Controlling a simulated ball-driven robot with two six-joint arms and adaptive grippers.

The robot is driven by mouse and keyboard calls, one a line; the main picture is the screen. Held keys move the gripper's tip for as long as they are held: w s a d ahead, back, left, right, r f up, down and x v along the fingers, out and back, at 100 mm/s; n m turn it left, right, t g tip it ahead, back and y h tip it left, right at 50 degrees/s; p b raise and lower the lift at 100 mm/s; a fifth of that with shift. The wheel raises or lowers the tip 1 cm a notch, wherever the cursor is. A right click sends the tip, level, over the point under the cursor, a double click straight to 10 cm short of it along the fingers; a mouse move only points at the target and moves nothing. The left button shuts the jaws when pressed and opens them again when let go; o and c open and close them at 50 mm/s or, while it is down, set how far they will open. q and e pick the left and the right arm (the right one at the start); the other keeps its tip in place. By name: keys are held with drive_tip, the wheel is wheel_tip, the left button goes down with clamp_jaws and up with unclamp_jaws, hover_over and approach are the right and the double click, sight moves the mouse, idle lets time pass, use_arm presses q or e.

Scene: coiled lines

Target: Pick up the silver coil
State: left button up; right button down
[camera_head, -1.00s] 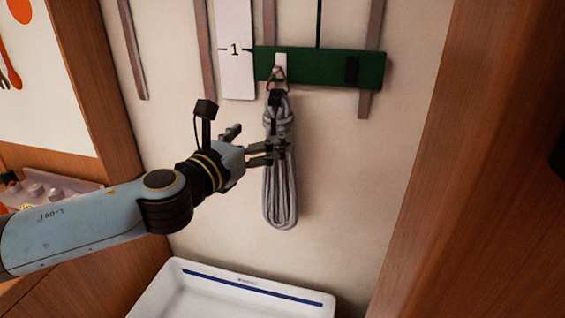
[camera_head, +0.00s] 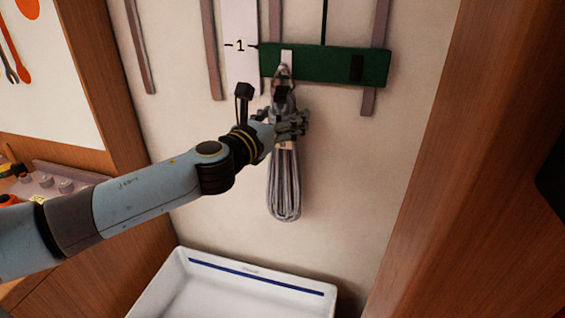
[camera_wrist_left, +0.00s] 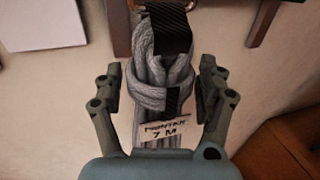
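The silver coil (camera_head: 284,185) is a bundle of grey line that hangs against the wall from a hook (camera_head: 287,58) on a green bar (camera_head: 325,66). A black strap binds its top. My left gripper (camera_head: 290,127) is at the upper part of the coil. In the left wrist view the coil (camera_wrist_left: 165,75) lies between the two fingers, under its wrapped turns is a paper tag (camera_wrist_left: 167,130) with handwriting ending in "7 M". The fingers (camera_wrist_left: 163,90) are spread on either side, with a visible gap at least on the right. My right gripper is not in view.
A white tray (camera_head: 255,284) with a blue stripe stands below the coil. A white board marked 1 (camera_head: 240,45) hangs left of the hook. A wooden panel (camera_head: 470,150) stands on the right. A shelf with tools (camera_head: 55,185) is at the left.

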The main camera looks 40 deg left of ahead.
use_arm(q)
drive_tip(key=c, duration=1.4)
drive_tip(key=shift+w+r, duration=0.1)
drive_tip(key=shift+r, duration=0.1)
